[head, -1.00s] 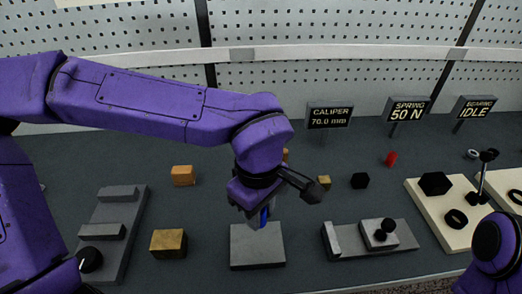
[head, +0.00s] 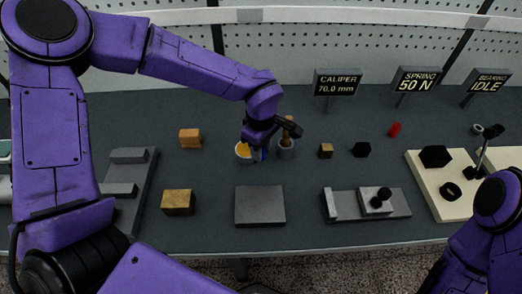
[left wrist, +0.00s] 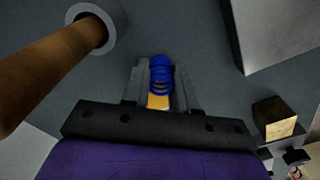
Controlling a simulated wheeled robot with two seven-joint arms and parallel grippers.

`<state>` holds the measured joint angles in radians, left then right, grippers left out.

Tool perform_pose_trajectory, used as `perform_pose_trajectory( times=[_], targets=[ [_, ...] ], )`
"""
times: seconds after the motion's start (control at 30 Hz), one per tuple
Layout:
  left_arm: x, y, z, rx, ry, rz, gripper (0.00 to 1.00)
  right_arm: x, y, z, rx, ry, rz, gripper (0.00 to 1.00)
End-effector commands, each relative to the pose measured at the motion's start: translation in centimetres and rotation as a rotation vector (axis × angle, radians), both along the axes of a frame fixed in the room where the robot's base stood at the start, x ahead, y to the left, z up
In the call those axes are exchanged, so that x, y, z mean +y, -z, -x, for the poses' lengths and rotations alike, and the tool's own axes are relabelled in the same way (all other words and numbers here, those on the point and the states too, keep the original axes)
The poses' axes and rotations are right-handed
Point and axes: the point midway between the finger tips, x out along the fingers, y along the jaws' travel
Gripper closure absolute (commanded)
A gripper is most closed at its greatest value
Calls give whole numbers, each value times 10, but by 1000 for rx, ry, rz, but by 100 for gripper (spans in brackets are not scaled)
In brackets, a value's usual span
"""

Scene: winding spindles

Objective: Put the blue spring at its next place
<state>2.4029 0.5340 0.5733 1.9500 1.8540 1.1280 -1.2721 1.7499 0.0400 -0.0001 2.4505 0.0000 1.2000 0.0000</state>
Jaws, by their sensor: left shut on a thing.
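The blue spring (left wrist: 160,72) is between the fingers of my left gripper (left wrist: 161,88) in the left wrist view, its coils showing beyond the fingertips. In the head view a bit of the spring (head: 264,155) shows under the left gripper (head: 258,152), which is shut on it. The gripper is between a pale round dish with yellow in it (head: 242,150) and a grey cup (head: 286,152) holding a wooden handle (head: 288,128). Its height above the table cannot be told. Signs read caliper 70.0 mm, spring 50 N (head: 417,79) and bearing idle. My right gripper is out of view.
A bare grey plate (head: 260,206) lies in front. To its right is a grey fixture with a black knob (head: 346,205); at left, a grey stepped fixture (head: 132,178). Brass (head: 178,202), orange (head: 190,139) and black (head: 361,150) blocks and a red cylinder (head: 394,129) stand around.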

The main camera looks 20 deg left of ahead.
Motion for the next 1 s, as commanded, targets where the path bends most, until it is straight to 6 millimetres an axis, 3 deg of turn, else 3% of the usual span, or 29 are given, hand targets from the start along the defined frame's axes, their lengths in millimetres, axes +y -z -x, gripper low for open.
perform_pose_trajectory(
  times=[0.1, 0.5, 0.53, 0.6, 0.87, 1.0],
  targets=[
    [0, 16, 1, 2, 2, -1, 100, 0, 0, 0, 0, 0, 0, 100],
    [-1, 22, 1, 1, 1, 2, 100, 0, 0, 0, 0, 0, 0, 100],
    [-1, 21, 1, 1, 1, 2, 63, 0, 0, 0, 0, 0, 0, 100],
    [-1, 21, 1, 0, 1, 1, 47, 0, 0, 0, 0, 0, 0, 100],
    [-1, 20, 1, 0, 1, 1, 47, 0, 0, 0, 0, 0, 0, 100],
    [-1, 5, 0, -4, 0, 2, 47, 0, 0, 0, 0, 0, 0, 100]
  ],
)
